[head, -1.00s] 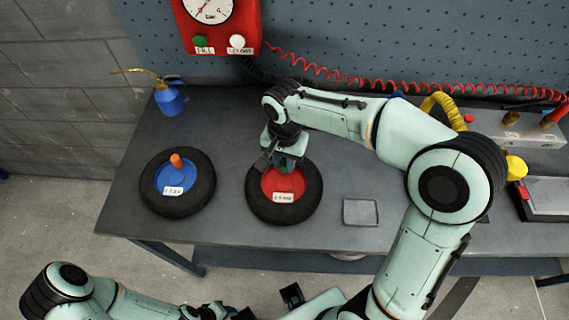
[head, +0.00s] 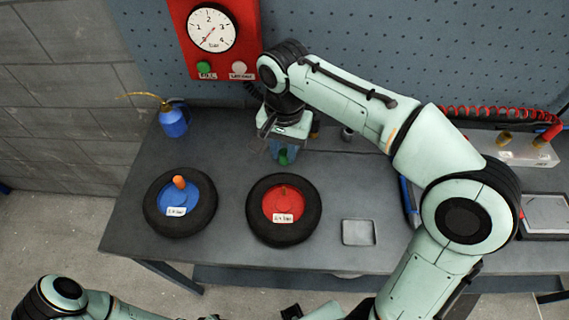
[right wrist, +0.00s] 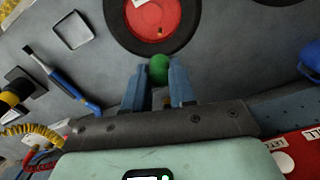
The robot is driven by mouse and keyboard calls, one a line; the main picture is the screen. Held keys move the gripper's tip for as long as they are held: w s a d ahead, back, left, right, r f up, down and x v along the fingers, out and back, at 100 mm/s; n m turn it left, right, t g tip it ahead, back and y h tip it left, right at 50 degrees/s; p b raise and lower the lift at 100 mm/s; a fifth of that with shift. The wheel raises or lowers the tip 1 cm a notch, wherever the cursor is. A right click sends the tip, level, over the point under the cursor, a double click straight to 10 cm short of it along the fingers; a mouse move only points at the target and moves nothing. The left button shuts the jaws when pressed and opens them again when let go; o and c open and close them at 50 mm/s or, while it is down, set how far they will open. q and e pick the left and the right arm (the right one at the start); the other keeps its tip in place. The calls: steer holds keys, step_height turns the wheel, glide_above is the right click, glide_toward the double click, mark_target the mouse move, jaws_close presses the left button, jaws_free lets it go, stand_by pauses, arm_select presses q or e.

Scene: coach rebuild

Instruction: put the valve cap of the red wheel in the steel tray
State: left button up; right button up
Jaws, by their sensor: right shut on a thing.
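The red wheel (head: 284,232), a black tyre with a red hub, lies flat on the workbench; its hub shows a bare valve stem and a small white label. My right gripper (head: 285,157) is shut on the green valve cap (head: 283,158), held behind the wheel. The right wrist view shows the cap (right wrist: 158,68) between the two blue fingertips (right wrist: 158,84), with the red hub (right wrist: 153,22) beyond it. The steel tray (head: 360,232), small, square and shallow, is empty to the right of the wheel. My left gripper cannot be made out; only its arm shows at the lower left.
A blue-hubbed wheel (head: 180,204) with an orange cap lies to the left. A blue oil can (head: 173,122) stands at the back left. A red gauge box (head: 212,50) hangs behind the bench. A blue-handled tool (right wrist: 68,84) lies right of the tray. Bench between wheel and tray is clear.

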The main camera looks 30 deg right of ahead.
mark_target(284, 151)
step_height(284, 151, up, 6)
steer(key=shift+r+p, duration=0.15)
steer(key=shift+p, duration=0.55)
steer(key=shift+r+p, duration=0.4)
steer(key=shift+r, duration=0.25)
arm_select(q)
steer(key=w+r+p, duration=0.1)
steer(key=w+r, duration=0.4)
steer(key=shift+r+t+p, duration=0.3)
steer(key=shift+p, duration=0.05)
arm_select(e)
step_height(284, 151, up, 2)
steer(key=shift+w+r, duration=0.1)
steer(key=shift+r, duration=0.15)
